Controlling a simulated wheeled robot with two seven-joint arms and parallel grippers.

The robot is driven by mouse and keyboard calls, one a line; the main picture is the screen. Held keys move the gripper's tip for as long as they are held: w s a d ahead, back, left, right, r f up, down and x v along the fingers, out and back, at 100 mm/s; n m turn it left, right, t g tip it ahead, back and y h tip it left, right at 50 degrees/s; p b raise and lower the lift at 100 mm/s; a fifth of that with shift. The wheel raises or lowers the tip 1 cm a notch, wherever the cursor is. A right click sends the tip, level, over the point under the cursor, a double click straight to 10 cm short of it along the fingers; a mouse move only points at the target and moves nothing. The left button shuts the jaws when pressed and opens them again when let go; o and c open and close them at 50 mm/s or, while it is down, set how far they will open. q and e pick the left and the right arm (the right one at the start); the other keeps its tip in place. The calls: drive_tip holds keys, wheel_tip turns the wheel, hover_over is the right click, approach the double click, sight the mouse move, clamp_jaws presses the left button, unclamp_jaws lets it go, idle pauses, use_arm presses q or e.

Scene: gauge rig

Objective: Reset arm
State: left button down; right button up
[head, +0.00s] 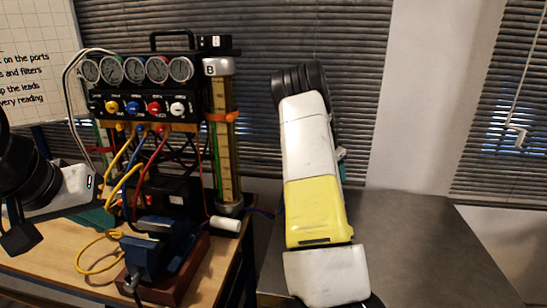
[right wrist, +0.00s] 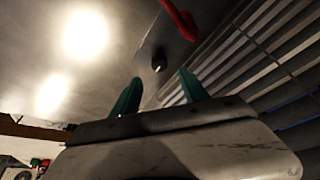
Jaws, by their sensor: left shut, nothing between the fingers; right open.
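The gauge rig (head: 140,85) stands on the wooden table at the left, with a row of round dials above yellow, blue, red and white ports. Yellow, blue and red leads hang from its front. My left gripper (head: 97,217) is low at the left, beside the rig; its teal fingers show only in part, and they look shut and empty. My right arm rises in the middle of the head view, away from the rig, and mostly hides its gripper. In the right wrist view my right gripper (right wrist: 160,92) is open, with nothing between its teal fingers.
A blue vise (head: 145,255) on a wooden block and a small white cylinder (head: 226,224) are near the wooden table's front right. A tall tube marked B (head: 222,140) stands at the rig's right. The grey table (head: 430,250) is clear at the right. Blinds hang behind.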

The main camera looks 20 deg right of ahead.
drive_tip(key=s+a+r+n+t+y, duration=0.1)
drive_tip(key=s+a+r+n+y, duration=0.1)
drive_tip(key=s+a+r, duration=0.35)
drive_tip(key=s+a+r+n+t+y, duration=0.1)
drive_tip(key=s+a+r+n, duration=0.1)
drive_tip(key=a+r, duration=0.55)
drive_tip(key=s+a+r+n+t+y, duration=0.1)
drive_tip(key=s+a+r+n+y, duration=0.2)
drive_tip(key=a, duration=0.6)
drive_tip(key=s+a+r+n+t, duration=0.1)
drive_tip(key=s+a+n, duration=0.3)
drive_tip(key=s+a, duration=0.4)
drive_tip(key=s+a+r+n+t, duration=0.1)
drive_tip(key=s+a+r+n, duration=0.2)
drive_tip(key=s+a, duration=0.5)
drive_tip(key=s+n, duration=0.1)
drive_tip(key=s, duration=0.5)
drive_tip(key=shift+n, duration=0.3)
